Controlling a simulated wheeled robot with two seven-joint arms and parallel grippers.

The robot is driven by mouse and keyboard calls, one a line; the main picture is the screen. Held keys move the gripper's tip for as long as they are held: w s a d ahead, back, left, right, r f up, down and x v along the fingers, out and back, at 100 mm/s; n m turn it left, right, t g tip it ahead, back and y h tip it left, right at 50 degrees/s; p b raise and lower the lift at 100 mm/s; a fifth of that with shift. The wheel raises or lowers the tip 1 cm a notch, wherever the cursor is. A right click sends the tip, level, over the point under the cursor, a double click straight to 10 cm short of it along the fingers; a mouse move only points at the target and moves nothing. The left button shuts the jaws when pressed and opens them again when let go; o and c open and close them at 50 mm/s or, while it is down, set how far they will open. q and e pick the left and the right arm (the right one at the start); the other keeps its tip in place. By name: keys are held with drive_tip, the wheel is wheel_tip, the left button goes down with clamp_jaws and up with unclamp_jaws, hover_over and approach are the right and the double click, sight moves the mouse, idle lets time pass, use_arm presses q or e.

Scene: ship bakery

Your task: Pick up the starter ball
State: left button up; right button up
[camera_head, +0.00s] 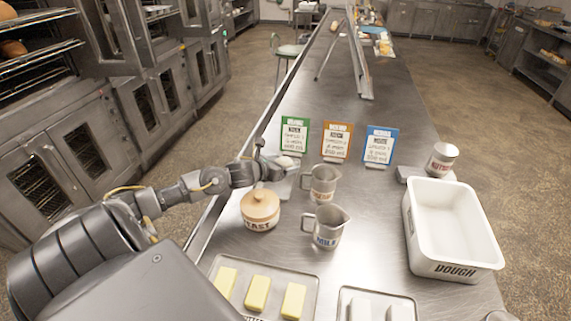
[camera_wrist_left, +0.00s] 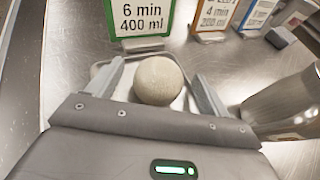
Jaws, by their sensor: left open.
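The starter ball (camera_wrist_left: 159,81) is a pale, round, dough-coloured ball in the left wrist view. It rests on a small white dish (camera_wrist_left: 181,101) and sits between the spread fingers of my left gripper (camera_wrist_left: 157,88). The fingers stand apart from it on both sides. In the head view the ball (camera_head: 285,162) is partly hidden by my left gripper (camera_head: 276,167), in front of the green card. My right gripper is not in view.
Green (camera_head: 295,134), orange (camera_head: 337,141) and blue (camera_head: 381,145) recipe cards stand behind. Metal jugs (camera_head: 322,184) (camera_head: 326,228) stand close to the right, and a lidded yeast jar (camera_head: 260,210) stands nearer. A white dough tub (camera_head: 452,265) is at right, butter tray (camera_head: 313,283) in front.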

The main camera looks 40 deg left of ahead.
use_arm(q)
drive_tip(key=shift+c, duration=0.3)
drive_tip(key=c, duration=1.1)
drive_tip(key=shift+o, duration=0.2)
drive_tip(key=shift+r, duration=0.15)
drive_tip(key=shift+r, duration=0.65)
drive_tip(key=s+d+r+b, duration=0.1)
drive_tip(key=s+d+r, duration=0.8)
drive_tip(key=d+r, duration=0.1)
drive_tip(key=shift+s+r, duration=0.4)
drive_tip(key=shift+r, duration=0.35)
